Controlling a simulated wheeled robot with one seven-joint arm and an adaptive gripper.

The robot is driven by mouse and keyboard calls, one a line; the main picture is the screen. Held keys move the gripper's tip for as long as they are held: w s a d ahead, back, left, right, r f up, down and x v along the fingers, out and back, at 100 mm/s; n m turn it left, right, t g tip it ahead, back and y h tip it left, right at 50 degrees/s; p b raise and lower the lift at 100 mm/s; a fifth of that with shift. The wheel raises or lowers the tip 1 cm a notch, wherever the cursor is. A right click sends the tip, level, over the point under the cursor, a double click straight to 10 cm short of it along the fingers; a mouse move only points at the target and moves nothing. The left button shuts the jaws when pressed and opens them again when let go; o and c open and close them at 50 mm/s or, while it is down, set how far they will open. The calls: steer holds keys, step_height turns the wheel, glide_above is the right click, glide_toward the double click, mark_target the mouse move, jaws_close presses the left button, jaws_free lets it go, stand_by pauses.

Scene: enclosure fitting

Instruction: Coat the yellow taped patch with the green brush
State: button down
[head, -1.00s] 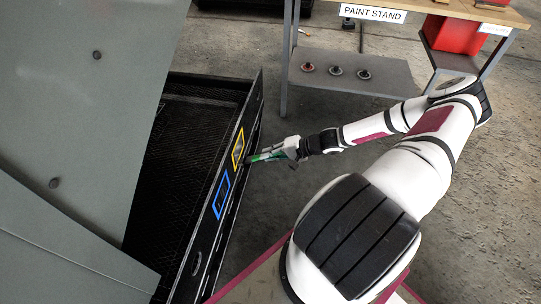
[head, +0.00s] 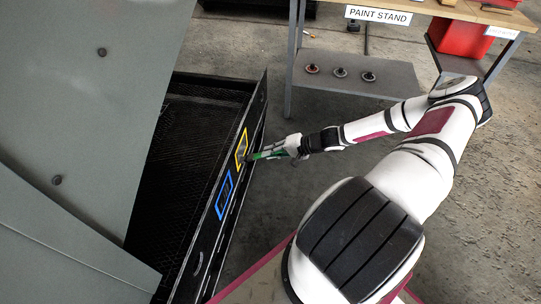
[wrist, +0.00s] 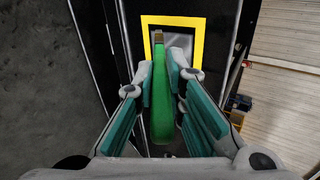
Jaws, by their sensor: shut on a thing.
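The yellow taped patch (head: 241,146) is a yellow outline on the black side panel. In the wrist view the yellow taped patch (wrist: 197,28) frames a grey area, with its lower part hidden behind my gripper. My gripper (head: 284,149) is shut on the green brush (head: 262,155), which points at the patch. In the wrist view my gripper (wrist: 167,90) holds the green brush (wrist: 161,105) by its handle. The bristle end is in front of the grey area inside the yellow frame. I cannot tell if the bristles touch it.
A blue taped patch (head: 225,195) is beside the yellow one on the same panel (head: 207,250). Large grey panels (head: 75,90) stand at the left. The paint stand (head: 355,70) is at the back, with several small round items on its shelf and a red bin (head: 460,38). Floor between is clear.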

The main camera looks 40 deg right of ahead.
steer(key=shift+w+d+b, duration=0.55)
steer(key=shift+w+d, duration=0.45)
steer(key=shift+d, duration=0.2)
stand_by(2.0)
steer(key=shift+d, duration=0.1)
steer(key=shift+s+d, duration=0.9)
steer(key=shift+s, duration=0.3)
steer(key=shift+s+d, duration=0.85)
steer(key=shift+s, duration=0.35)
